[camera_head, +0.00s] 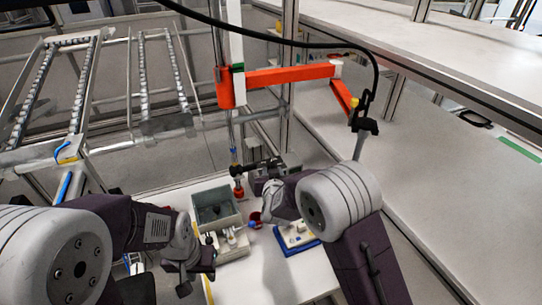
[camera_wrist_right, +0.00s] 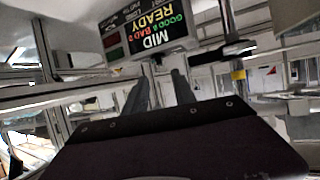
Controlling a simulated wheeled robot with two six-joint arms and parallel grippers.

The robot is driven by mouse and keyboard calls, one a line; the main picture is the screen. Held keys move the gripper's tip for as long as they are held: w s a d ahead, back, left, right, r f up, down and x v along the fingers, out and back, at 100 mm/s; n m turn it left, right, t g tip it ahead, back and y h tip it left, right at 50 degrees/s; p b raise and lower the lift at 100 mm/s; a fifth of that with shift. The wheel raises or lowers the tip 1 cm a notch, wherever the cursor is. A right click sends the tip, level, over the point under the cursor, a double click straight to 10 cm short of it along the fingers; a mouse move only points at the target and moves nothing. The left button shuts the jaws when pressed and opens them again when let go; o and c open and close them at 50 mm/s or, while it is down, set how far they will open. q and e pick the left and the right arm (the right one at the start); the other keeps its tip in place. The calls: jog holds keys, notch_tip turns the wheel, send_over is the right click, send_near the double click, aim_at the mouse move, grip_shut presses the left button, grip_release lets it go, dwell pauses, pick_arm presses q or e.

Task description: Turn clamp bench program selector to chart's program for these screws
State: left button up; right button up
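In the right wrist view a grey box with a lit display (camera_wrist_right: 155,28) reads MID, READY and a GOOD/BAD count; beside the display are small red and green patches and small labels, too small to read surely. The two fingers of my right gripper (camera_wrist_right: 160,92) stand apart below the box, with nothing seen between them. In the head view my right gripper (camera_head: 262,168) is small and dark beyond its wrist, partly hidden. My left gripper (camera_head: 192,282) hangs over the near left table edge, seemingly open and empty. I cannot make out the selector knob or the chart surely.
A grey bin (camera_head: 237,199) stands on the white table (camera_head: 272,270) with small pale parts (camera_head: 232,243) in front. A red cup (camera_head: 255,220) and a blue tray (camera_head: 297,247) lie to the right. A red boom (camera_head: 290,75) holds a hanging tool (camera_head: 362,125). A long shelf is at right.

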aim_at(271, 162)
jog(key=x, duration=0.7)
jog(key=shift+w+p, duration=0.1)
jog(key=shift+p, duration=0.3)
jog(key=shift+w+f, duration=0.15)
jog(key=shift+w, duration=0.2)
pick_arm(q)
jog(key=shift+s+r, duration=0.45)
jog(key=shift+r, duration=0.1)
pick_arm(e)
jog(key=shift+w, duration=0.1)
